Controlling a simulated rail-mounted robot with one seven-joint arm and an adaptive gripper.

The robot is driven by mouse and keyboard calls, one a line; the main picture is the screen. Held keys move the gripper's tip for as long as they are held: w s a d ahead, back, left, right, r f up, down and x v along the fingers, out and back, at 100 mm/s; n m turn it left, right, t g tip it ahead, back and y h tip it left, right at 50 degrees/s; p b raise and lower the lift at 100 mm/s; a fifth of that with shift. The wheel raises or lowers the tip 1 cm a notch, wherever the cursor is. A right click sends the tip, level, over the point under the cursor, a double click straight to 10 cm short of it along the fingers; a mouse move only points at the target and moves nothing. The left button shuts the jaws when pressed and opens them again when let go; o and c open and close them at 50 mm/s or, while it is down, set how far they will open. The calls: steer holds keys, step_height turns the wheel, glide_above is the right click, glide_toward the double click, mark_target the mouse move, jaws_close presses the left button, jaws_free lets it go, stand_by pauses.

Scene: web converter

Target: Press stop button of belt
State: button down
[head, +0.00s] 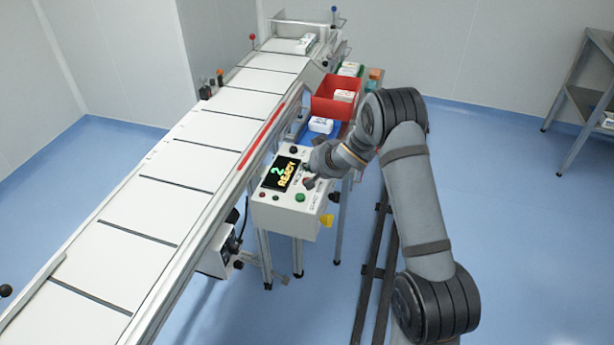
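The white conveyor belt (150,205) runs from the lower left to the back centre. Its control box (282,216) stands at the belt's right side, with a dark display (279,173) reading "2 READY". A green button (299,197) is on the panel's lower right. Which one is the stop button is too small to read. My gripper (309,181) is over the panel's right part, just right of the display, and hides part of it. Whether it touches the panel cannot be told.
A red bin (335,98) and a blue tray (315,137) holding white packages stand behind the box. A white package (296,45) is at the belt's far end. A grey shelf (580,100) stands at right.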

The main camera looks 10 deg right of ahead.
steer(key=shift+r+p, duration=1.1)
steer(key=shift+r, duration=0.35)
steer(key=shift+f, duration=0.1)
steer(key=shift+a, duration=0.15)
